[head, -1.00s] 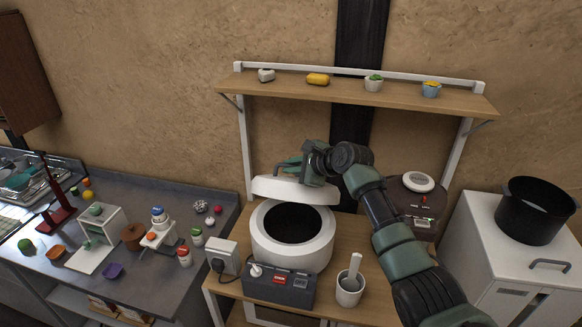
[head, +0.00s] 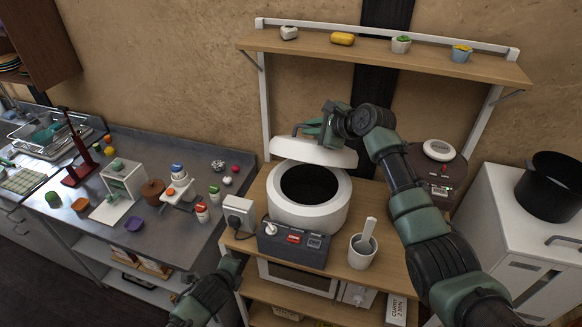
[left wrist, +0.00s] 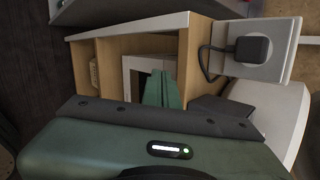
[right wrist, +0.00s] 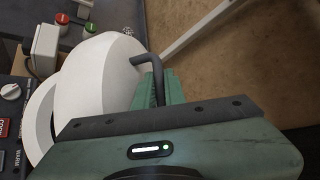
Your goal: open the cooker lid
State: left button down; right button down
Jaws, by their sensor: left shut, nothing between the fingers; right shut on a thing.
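The white cooker (head: 278,208) stands on a wooden stand with its dark round opening showing. Its white lid (head: 322,153) is tilted up at the back of the opening; it also shows in the right wrist view (right wrist: 95,80). My right gripper (head: 313,128) is shut on the lid's dark handle (right wrist: 143,58), above the lid. The fingers hide part of the handle. My left gripper (left wrist: 163,90) is shut and empty, low in front of the stand's shelves. In the head view its arm enters at the bottom, left of the stand.
A white socket box (head: 238,213) with a black plug stands left of the cooker. A white cup (head: 362,252) stands to its right. A brown appliance (head: 440,170) and a black pot (head: 550,185) are further right. A wooden shelf (head: 385,52) hangs above.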

pick_arm(q)
jog(key=w+d+r+m+t, duration=0.1)
jog(key=w+d+r+m, duration=0.15)
jog(key=r, duration=0.35)
jog(key=w+d+r+m+t, duration=0.1)
jog(key=w+d+r+m, duration=0.1)
jog(key=r+m, duration=0.35)
jog(key=s+d+r+m+t+h, duration=0.15)
jog(key=d+r+m, duration=0.25)
jog(key=r, duration=0.4)
jog(key=s+d+r+m+t+h, duration=0.1)
jog(key=d+r+m+h, duration=0.1)
jog(key=d+r+m, duration=0.5)
jog(key=w+d+r+n, duration=0.1)
jog(key=w+n, duration=0.1)
jog(key=w, duration=0.8)
jog(key=shift+w+d+r, duration=0.15)
jog(key=shift+w+r, duration=0.15)
jog(key=shift+w, duration=0.05)
